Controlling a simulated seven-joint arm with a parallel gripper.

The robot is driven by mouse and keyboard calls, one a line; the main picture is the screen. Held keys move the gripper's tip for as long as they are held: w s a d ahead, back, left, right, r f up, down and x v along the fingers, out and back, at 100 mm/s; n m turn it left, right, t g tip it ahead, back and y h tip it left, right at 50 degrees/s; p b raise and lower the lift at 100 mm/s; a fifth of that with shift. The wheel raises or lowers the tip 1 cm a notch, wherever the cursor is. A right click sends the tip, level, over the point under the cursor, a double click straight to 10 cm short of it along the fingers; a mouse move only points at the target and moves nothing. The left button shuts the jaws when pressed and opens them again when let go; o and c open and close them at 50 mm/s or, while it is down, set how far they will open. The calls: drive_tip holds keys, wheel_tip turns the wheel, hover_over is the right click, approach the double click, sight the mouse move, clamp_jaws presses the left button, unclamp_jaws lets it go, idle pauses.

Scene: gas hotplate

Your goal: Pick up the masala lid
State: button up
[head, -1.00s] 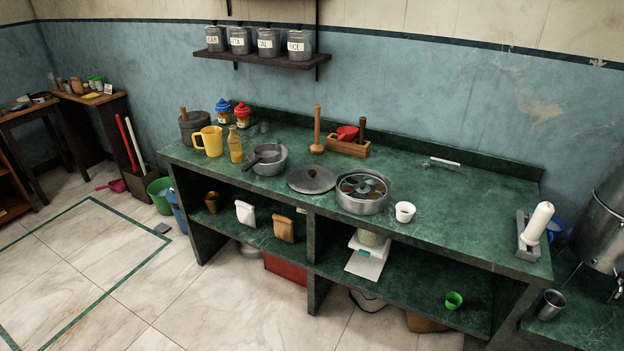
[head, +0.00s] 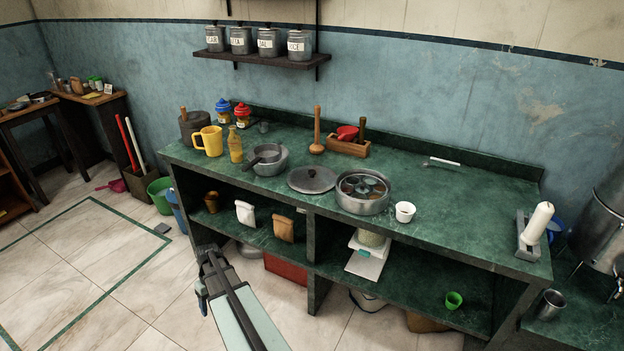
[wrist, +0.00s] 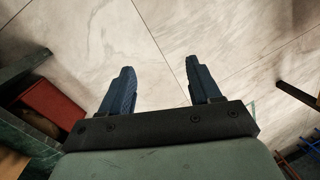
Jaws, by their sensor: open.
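The masala lid (head: 312,180) is a flat round grey metal disc with a small dark knob. It lies on the green counter (head: 450,190), just left of the round steel masala box (head: 362,206), which stands uncovered with several small cups inside. My gripper (head: 206,262) is in front of the counter at the lower left, over the floor, well apart from the lid. In the wrist view my gripper (wrist: 158,75) has its two blue fingers wide apart with only floor tiles between them. The lid is not in the wrist view.
A grey pot (head: 270,162) stands left of the lid, and a white cup (head: 405,212) right of the box. A wooden caddy (head: 348,146) is behind. Shelves below hold packets and a scale (head: 365,262). The counter's right part is mostly clear.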

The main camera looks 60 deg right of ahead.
drive_tip(key=w+d+r+m+t+h, duration=0.1)
drive_tip(key=d+r+t, duration=0.1)
drive_tip(key=d+r, duration=1.05)
drive_tip(key=d+r+t+h, duration=0.1)
drive_tip(key=d+r+t, duration=0.1)
drive_tip(key=d+r, duration=1.05)
drive_tip(key=s+d+r+h, duration=0.1)
drive_tip(key=s+d+r, duration=0.75)
drive_tip(key=d, duration=0.25)
drive_tip(key=s+d+r+h, duration=0.1)
drive_tip(key=s+d+r, duration=0.7)
drive_tip(key=d, duration=0.4)
hover_over(312, 171)
drive_tip(key=s+a, duration=0.2)
drive_tip(key=f, duration=0.8)
drive_tip(key=shift+s+d, duration=0.2)
drive_tip(key=shift+d+x, duration=0.15)
drive_tip(key=shift+x, duration=1.2)
drive_tip(key=shift+d+x, duration=0.2)
drive_tip(key=shift+x, duration=1.1)
drive_tip(key=shift+w, duration=0.1)
drive_tip(key=shift+c, duration=0.2)
